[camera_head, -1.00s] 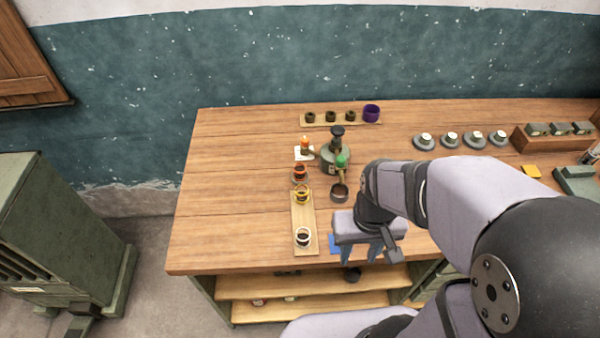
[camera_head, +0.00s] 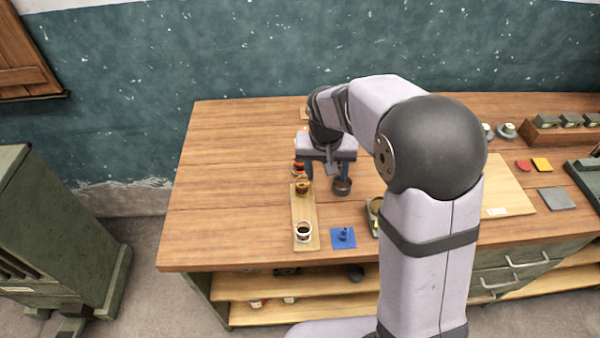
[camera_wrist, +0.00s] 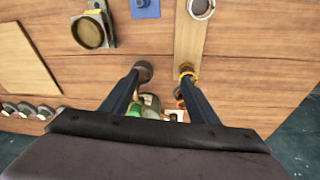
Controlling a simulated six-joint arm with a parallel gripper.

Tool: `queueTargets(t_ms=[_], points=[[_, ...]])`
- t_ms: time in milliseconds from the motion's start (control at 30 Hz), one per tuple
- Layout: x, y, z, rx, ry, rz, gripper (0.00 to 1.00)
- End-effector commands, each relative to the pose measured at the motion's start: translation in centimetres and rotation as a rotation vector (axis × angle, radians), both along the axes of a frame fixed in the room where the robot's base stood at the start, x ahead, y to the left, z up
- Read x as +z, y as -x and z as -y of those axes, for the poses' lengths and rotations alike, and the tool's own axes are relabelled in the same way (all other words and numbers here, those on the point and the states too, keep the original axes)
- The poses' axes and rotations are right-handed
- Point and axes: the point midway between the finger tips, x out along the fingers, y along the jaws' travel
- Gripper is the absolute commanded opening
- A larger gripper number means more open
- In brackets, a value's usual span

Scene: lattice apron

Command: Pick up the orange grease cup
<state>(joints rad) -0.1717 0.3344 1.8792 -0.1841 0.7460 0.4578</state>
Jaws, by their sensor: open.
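The orange grease cup (camera_head: 298,169) stands near the upper end of the wooden strip, partly hidden by my gripper. In the wrist view only a sliver of orange (camera_wrist: 179,96) shows beside the right finger. My gripper (camera_head: 326,180) is open and empty, pointing down above the bench. One finger is close by the orange and yellow cups, the other by a dark round cup (camera_head: 342,187). In the wrist view the gripper (camera_wrist: 161,82) has its fingers wide apart. Whether a finger touches anything, I cannot tell.
A yellow cup (camera_head: 302,188) and a white cup (camera_head: 303,232) stand along the wooden strip (camera_head: 304,210). A blue pad (camera_head: 342,238) lies right of it. A green-topped fixture (camera_wrist: 150,105) shows between the fingers. The bench's left side is clear.

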Motion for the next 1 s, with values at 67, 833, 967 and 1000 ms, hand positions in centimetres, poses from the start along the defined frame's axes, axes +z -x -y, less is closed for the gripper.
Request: queueTargets(t_ms=[67, 833, 967, 1000], points=[[-2.1, -3.5, -1.7, -0.023, 0.002, 0.042, 0.55], [-5.7, -12.8, -6.5, -0.123, -0.013, 0.178, 0.55], [-6.5, -13.1, -6.4, -0.124, -0.015, 0.18, 0.55], [-6.6, -13.1, -6.4, -0.124, -0.015, 0.18, 0.55]])
